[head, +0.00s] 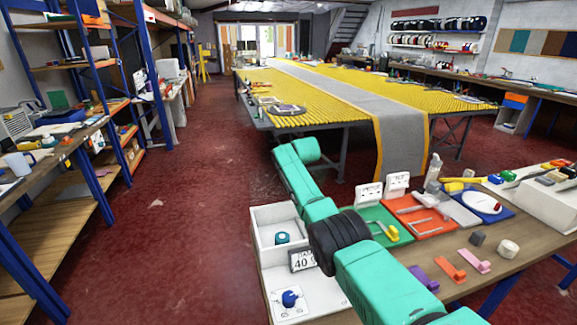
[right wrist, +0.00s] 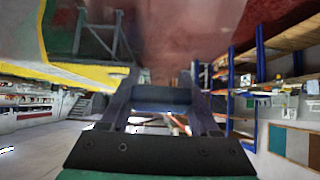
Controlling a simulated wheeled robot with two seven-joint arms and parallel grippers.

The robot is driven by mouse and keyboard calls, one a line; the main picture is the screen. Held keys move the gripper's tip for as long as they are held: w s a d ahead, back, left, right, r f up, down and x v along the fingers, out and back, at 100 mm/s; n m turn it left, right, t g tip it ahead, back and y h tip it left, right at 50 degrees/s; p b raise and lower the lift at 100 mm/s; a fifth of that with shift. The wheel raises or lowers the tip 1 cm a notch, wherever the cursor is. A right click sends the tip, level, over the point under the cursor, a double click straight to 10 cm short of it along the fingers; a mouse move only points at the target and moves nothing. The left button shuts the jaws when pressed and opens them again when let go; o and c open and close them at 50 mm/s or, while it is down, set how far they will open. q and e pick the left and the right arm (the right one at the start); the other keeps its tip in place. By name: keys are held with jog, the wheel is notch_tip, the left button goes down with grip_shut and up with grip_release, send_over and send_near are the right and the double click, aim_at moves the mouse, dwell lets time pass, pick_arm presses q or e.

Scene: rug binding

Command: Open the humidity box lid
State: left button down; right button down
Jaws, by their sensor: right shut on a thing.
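A white box stands at the left end of the near workbench in the head view. Its rear compartment (head: 265,217) is open at the top and holds a small teal item (head: 282,238). Its front part has a flat white top (head: 310,291) with a blue knob (head: 290,299). My teal right arm crosses over the box's right side, hiding part of it, and its hand does not show in that view. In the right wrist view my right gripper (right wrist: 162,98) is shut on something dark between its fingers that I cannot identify. My left gripper is out of view.
The near bench holds a green mat (head: 374,224), an orange mat (head: 434,221), a white dish (head: 482,202) and small hooks. A long yellow-slatted table (head: 320,105) with a grey runner stands behind. Shelves line the left. The red floor (head: 180,235) between is clear.

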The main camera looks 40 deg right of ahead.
jog(key=shift+s+a+f, duration=0.1)
jog(key=shift+f, duration=0.35)
jog(key=shift+c, duration=1.8)
grip_release()
jog(key=shift+o, duration=1.2)
jog(key=shift+f, duration=0.1)
jog(key=shift+w+d, duration=0.2)
jog(key=shift+w, duration=0.25)
jog(key=shift+s+a+r, duration=0.25)
jog(key=shift+s+r, duration=0.15)
jog(key=shift+r, duration=0.1)
jog(key=shift+v, duration=0.95)
jog(key=b+v, duration=0.3)
jog(key=v, duration=0.8)
jog(key=shift+s+b, duration=0.15)
jog(key=shift+b, duration=0.25)
